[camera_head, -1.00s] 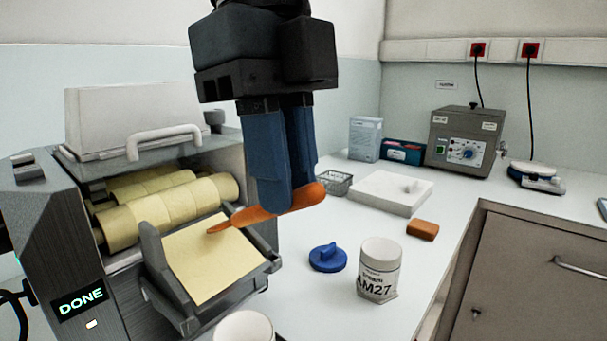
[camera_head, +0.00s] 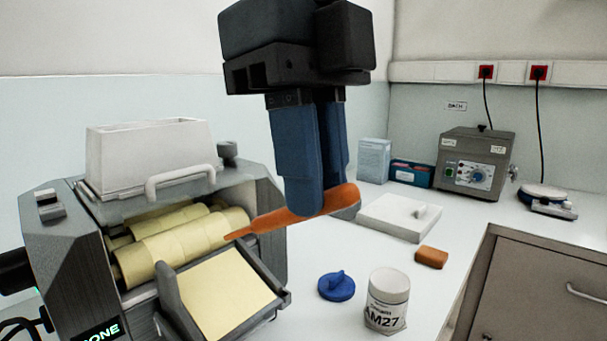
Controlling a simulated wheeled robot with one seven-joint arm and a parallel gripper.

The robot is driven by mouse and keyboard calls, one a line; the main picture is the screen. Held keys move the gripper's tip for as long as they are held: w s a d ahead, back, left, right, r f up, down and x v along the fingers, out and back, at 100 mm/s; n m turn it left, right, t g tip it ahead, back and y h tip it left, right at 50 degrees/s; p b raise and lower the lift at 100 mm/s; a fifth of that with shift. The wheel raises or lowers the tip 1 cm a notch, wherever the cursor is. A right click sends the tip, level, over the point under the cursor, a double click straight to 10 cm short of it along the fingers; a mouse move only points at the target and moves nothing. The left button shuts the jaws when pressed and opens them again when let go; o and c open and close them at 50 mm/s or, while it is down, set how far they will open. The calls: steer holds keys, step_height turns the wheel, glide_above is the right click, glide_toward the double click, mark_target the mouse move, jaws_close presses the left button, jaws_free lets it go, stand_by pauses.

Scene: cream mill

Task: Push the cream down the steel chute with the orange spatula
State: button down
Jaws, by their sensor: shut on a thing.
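My gripper (camera_head: 322,205) is shut on the orange spatula (camera_head: 285,221) by its thick handle. The spatula lies nearly level, its thin tip pointing left, by the upper right part of the chute. I cannot tell whether the tip touches anything. The steel chute (camera_head: 270,243) slopes down in front of the mill, and pale yellow cream (camera_head: 225,291) covers its bed. The mill's rollers (camera_head: 172,250) are also coated with yellow cream.
A white jar marked AM27 (camera_head: 388,300) and a blue lid (camera_head: 337,286) stand right of the chute. An orange block (camera_head: 431,257) and a white slab (camera_head: 398,215) lie farther back. The mill's white hopper (camera_head: 150,157) rises at left. Bare counter lies between them.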

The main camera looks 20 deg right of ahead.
steer(key=shift+s+d+r, duration=0.15)
steer(key=shift+s+r, duration=0.1)
steer(key=shift+r, duration=0.3)
steer(key=shift+r, duration=0.1)
steer(key=shift+s+d+r+p, duration=0.2)
steer(key=shift+r+p, duration=0.25)
steer(key=shift+r, duration=0.15)
steer(key=shift+s+d+r+p, duration=0.1)
steer(key=shift+s+r+p, duration=0.1)
steer(key=shift+r+p, duration=0.35)
steer(key=shift+s+r, duration=0.1)
steer(key=shift+r, duration=0.05)
